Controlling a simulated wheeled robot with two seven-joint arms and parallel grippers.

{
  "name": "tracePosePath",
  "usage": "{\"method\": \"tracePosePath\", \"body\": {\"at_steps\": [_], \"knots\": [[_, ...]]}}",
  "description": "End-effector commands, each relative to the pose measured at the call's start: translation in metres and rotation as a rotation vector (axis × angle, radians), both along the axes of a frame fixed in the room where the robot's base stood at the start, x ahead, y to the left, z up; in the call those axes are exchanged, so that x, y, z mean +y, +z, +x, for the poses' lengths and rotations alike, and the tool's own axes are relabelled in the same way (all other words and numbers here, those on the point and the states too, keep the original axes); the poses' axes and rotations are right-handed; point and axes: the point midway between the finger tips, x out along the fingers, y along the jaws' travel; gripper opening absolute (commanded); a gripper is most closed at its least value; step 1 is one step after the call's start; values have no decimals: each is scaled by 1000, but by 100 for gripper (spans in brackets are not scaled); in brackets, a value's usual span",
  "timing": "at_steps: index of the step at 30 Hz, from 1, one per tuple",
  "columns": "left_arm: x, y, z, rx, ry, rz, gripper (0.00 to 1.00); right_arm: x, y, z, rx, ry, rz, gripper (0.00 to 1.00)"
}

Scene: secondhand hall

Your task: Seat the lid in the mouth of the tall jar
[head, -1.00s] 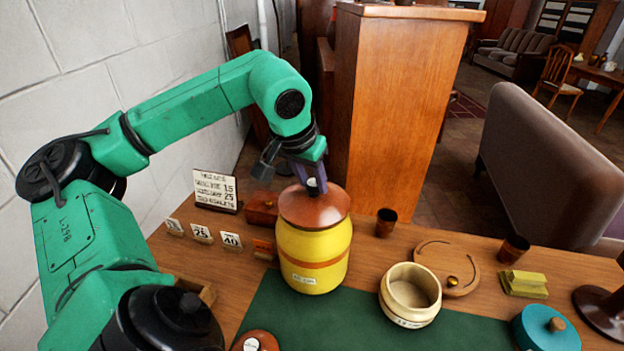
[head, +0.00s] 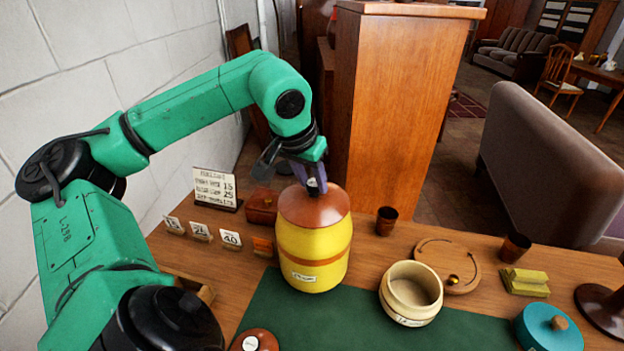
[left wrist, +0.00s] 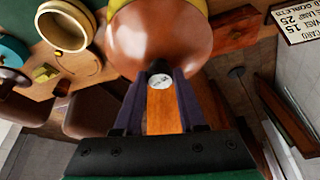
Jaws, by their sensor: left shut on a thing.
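The tall jar (head: 312,255) is yellow with an orange band and a small label, and stands upright at the back of the green mat. The brown domed lid (head: 314,207) is on top of it, covering the mouth, and looks level. My left gripper (head: 316,186) is above the lid, shut on its pale-topped knob. In the left wrist view the fingers (left wrist: 160,92) straddle the knob, with the lid (left wrist: 160,40) beyond. The lid hides the mouth, so I cannot tell how deep it sits. My right gripper is not in view.
A cream open pot (head: 408,300) stands right of the jar, near a wooden ring tray (head: 432,247). A brown lid (head: 254,342) lies at the front edge. Cups, price cards (head: 231,239), a yellow block (head: 526,281) and a teal pot (head: 545,332) surround the mat (head: 350,325).

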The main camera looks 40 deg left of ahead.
Motion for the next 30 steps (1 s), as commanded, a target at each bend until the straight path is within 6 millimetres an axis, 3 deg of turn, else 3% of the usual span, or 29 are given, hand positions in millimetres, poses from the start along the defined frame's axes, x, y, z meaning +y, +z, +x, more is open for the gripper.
{"method": "tracePosePath", "body": {"at_steps": [14, 15, 17, 18, 26, 30], "knots": [[0, -1, 0, -1, 0, 0, 0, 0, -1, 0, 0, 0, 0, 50], [0, -1, 0, -1, 0, 0, 48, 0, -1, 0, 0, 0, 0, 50], [0, -1, 0, -1, 0, 0, 71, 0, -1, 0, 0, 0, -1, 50], [0, -1, 0, -1, 0, 0, 75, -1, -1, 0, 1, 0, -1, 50], [0, -1, 0, 1, 0, 0, 75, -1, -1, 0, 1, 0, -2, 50], [-1, 8, -3, -1, 1, 1, 75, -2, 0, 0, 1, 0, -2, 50]]}}
